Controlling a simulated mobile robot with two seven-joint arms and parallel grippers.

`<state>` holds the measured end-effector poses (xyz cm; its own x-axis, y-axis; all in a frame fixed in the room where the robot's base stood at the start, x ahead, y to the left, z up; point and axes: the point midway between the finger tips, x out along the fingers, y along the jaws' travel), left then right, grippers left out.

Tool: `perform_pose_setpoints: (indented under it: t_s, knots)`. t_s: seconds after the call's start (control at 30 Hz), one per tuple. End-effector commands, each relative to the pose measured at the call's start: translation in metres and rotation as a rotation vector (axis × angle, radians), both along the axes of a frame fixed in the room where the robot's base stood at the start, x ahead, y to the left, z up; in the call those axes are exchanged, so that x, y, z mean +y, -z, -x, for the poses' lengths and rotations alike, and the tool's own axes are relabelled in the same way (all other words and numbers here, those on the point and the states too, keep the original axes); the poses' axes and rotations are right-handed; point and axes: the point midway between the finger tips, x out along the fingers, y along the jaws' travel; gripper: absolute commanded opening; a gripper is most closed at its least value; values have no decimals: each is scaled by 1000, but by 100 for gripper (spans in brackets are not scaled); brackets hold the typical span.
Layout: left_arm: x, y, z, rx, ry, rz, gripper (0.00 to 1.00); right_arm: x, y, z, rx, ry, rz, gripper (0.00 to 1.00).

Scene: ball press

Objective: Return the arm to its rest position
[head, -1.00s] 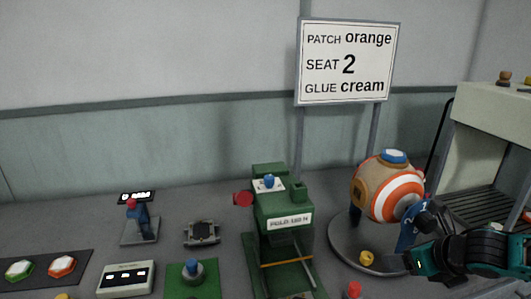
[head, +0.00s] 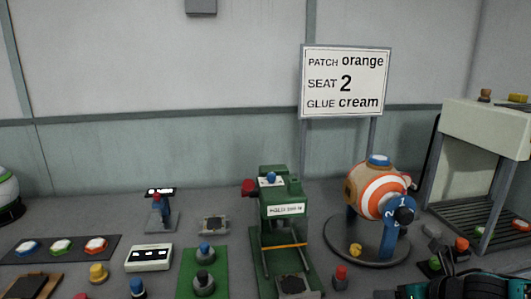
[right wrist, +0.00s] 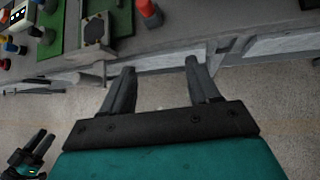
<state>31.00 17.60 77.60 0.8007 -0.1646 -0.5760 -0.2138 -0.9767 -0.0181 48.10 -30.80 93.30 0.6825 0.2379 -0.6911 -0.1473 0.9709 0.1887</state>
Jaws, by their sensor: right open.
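My right gripper (head: 390,294) shows at the bottom right edge of the head view, low in front of the bench and partly cut off. In the right wrist view the right gripper (right wrist: 159,72) is open, its two dark fingers apart with nothing between them. The floor lies beneath it and the bench edge is beyond the fingertips. Another teal and black gripper, my left one (right wrist: 38,143), shows small at the lower left of the right wrist view. Its jaw gap is too small to judge. It is not in the head view.
A striped ball (head: 377,190) sits in a blue-armed holder on a round grey plate (head: 340,252). A green press (head: 281,213), a white button box (head: 149,257) and a shelf frame (head: 487,130) stand on the bench. A sign (head: 345,82) stands behind. Open floor (right wrist: 260,110) lies before the bench.

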Motion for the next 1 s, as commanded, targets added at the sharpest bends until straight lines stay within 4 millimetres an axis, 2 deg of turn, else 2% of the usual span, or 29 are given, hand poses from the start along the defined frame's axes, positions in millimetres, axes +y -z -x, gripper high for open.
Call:
perform_pose_setpoints:
  t_s: [0.03, 0.17, 0.3, 0.4, 0.5, 0.6, 0.7, 0.8, 0.87, 1.0]
  knots:
    - [0, -1, -2, -5, 0, 0, 43, 23, 8, 2, 18, 2, -62, 61]
    - [1, -6, -9, -21, -1, 0, 43, 77, 22, 7, 68, 43, -254, 61]
    - [1, -6, -9, -22, -1, 0, 43, 142, 34, 20, 156, 131, -523, 61]
    - [1, -5, -8, -19, -1, -1, 43, 180, 38, 31, 234, 223, -729, 61]
    - [1, -5, -7, -18, -1, -1, 43, 209, 42, 42, 318, 339, -932, 61]
    - [1, -4, -6, -14, -2, -1, 43, 229, 45, 52, 410, 484, -1143, 61]
    - [1, -3, -4, -10, -2, 0, 43, 238, 51, 61, 500, 666, -1358, 61]
    - [1, -2, -3, -8, -2, -1, 43, 234, 62, 71, 578, 876, -1562, 61]
    - [1, -2, -3, -7, -2, -1, 43, 226, 71, 78, 614, 1016, -1679, 61]
    - [1, -2, -3, -7, -2, -1, 43, 195, 102, 104, 651, 1361, -1921, 61]
